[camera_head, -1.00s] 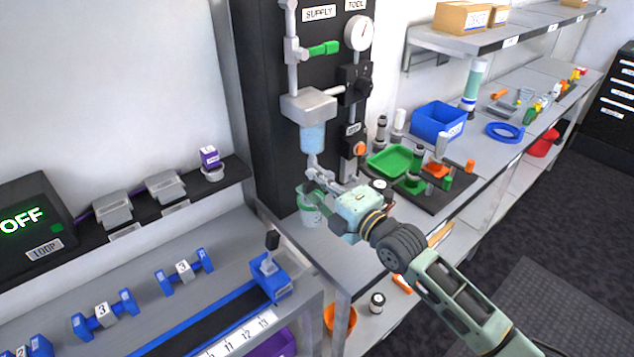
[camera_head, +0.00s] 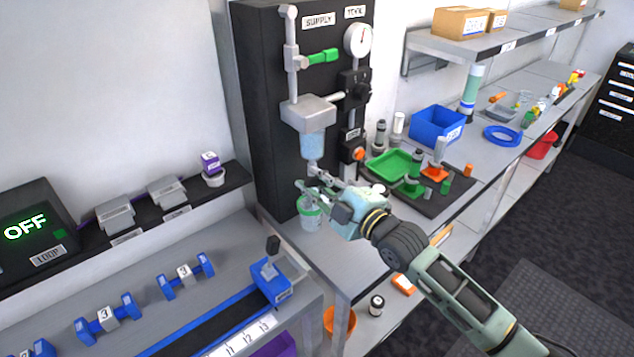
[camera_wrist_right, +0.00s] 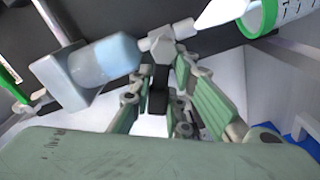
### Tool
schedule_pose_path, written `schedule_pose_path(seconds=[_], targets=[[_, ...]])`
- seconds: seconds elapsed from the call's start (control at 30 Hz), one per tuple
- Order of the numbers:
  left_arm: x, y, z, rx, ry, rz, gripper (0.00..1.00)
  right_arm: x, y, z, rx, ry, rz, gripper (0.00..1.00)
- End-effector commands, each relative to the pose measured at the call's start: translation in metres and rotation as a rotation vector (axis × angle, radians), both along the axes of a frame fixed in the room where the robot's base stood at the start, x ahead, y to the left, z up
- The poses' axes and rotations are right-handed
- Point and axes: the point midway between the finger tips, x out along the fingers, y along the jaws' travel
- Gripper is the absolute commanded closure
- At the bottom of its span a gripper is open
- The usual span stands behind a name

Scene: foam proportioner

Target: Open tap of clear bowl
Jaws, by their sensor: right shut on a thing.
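The clear bowl (camera_head: 313,145) holds pale blue liquid and hangs under a grey head on the black panel. It also shows in the wrist view (camera_wrist_right: 107,60). Its grey tap (camera_head: 312,170) is right below it, with the valve body (camera_wrist_right: 168,45) and a dark handle (camera_wrist_right: 158,92) in the wrist view. My right gripper (camera_head: 316,188) is at the tap, its fingers (camera_wrist_right: 160,95) on both sides of the dark handle and shut on it. The fingers partly hide the handle. My left gripper is out of view.
A cup with a green rim (camera_head: 311,213) stands below the tap, close under my fingers. A green-handled valve (camera_head: 322,57) and a gauge (camera_head: 359,40) are higher on the panel. A green tray (camera_head: 390,164) and a blue bin (camera_head: 437,124) are to the right.

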Motion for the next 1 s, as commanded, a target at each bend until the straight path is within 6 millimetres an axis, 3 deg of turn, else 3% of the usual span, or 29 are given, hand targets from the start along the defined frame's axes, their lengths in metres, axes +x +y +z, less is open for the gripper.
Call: schedule_pose_path(seconds=[0.3,0.8,0.83,1.0], targets=[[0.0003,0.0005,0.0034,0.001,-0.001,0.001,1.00,0.0021,-0.0029,0.0052,0.095,0.066,-0.002,1.00],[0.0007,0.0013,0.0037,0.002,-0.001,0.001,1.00,0.0024,-0.0035,0.0058,0.110,0.075,-0.002,1.00],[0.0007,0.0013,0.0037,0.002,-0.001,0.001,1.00,0.0024,-0.0033,0.0059,0.110,0.075,-0.002,0.81],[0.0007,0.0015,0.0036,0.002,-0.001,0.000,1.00,0.0021,-0.0031,0.0054,0.109,0.076,-0.002,0.66]])
